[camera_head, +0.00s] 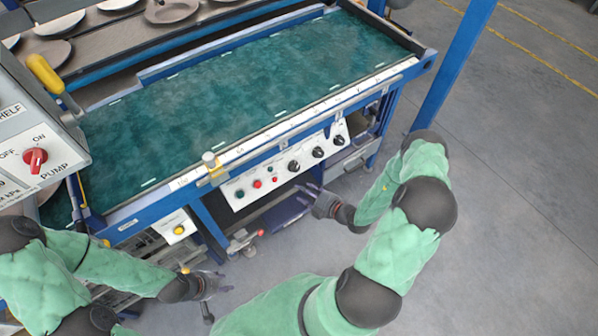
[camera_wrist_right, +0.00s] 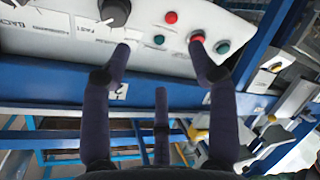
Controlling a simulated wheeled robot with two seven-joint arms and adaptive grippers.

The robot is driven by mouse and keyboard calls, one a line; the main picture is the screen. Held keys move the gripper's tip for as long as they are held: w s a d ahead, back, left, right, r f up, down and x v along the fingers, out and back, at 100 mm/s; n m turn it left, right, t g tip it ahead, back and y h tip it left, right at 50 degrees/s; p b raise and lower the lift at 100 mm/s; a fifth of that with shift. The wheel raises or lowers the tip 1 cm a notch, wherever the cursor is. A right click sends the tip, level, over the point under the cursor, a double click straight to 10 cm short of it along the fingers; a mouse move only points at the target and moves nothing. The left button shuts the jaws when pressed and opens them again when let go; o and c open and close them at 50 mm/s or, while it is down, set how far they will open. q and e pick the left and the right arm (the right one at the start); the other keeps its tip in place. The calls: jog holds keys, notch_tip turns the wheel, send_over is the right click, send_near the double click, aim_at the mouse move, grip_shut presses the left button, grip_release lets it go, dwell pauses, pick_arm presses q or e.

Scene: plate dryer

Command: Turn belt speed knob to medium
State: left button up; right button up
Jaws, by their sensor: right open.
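The white control panel (camera_head: 284,172) on the front of the blue-framed machine carries several black knobs and coloured buttons. The black knob nearest the buttons (camera_head: 293,166) shows large at the top of the right wrist view (camera_wrist_right: 115,12), beside a label reading FAST. Its exact setting is hard to read. My right gripper (camera_head: 310,192) is open and empty just below the panel. In the wrist view its fingers (camera_wrist_right: 159,46) are spread, one below the knob, one over the red button area; contact cannot be told. My left gripper (camera_head: 208,288) hangs low at the lower left, its fingers unclear.
A green belt surface (camera_head: 240,85) tops the machine. Red (camera_wrist_right: 171,17) and green (camera_wrist_right: 223,47) buttons sit close to the right fingers. A grey pump box with a red switch (camera_head: 35,157) stands at left. A blue post (camera_head: 455,65) rises at right; the floor there is clear.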

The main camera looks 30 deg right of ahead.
aim_at(297, 169)
jog(key=d+m+t+h, duration=0.1)
jog(key=d+m+h, duration=0.2)
jog(key=d, duration=0.2)
jog(key=shift+y, duration=0.3)
jog(key=b+x, duration=0.3)
jog(key=x, duration=0.6)
jog(key=shift+w+a+f+b, duration=0.15)
jog(key=shift+w+b, duration=0.1)
jog(key=shift+b, duration=0.05)
jog(key=shift+w+a+f, duration=0.1)
jog(key=shift+w, duration=0.6)
jog(key=c, duration=1.1)
